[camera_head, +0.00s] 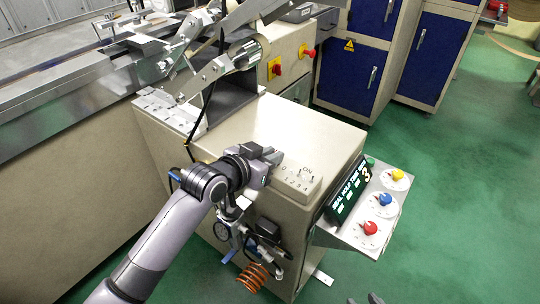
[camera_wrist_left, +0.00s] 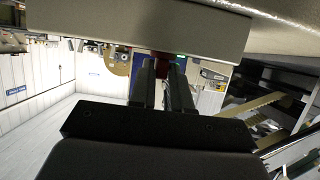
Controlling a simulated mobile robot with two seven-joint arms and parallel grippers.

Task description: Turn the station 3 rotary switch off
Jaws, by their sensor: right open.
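A small beige box (camera_head: 298,181) marked ON and 1 2 3 4 sits on the front edge of the machine top; its individual switches are too small to make out. A sloped panel carries red (camera_head: 370,228), blue (camera_head: 385,199) and yellow (camera_head: 397,175) knobs and a display with a 3. I cannot tell which is the station 3 switch. My right gripper (camera_head: 364,299) shows only its tips at the bottom edge, open.
Two red knobs on yellow plates (camera_head: 275,68) (camera_head: 308,50) are on the machine behind. Metal mechanism parts (camera_head: 225,65) rise behind my left gripper. A gauge and an orange coiled hose (camera_head: 252,276) are below it. Green floor (camera_head: 450,200) is clear at the right.

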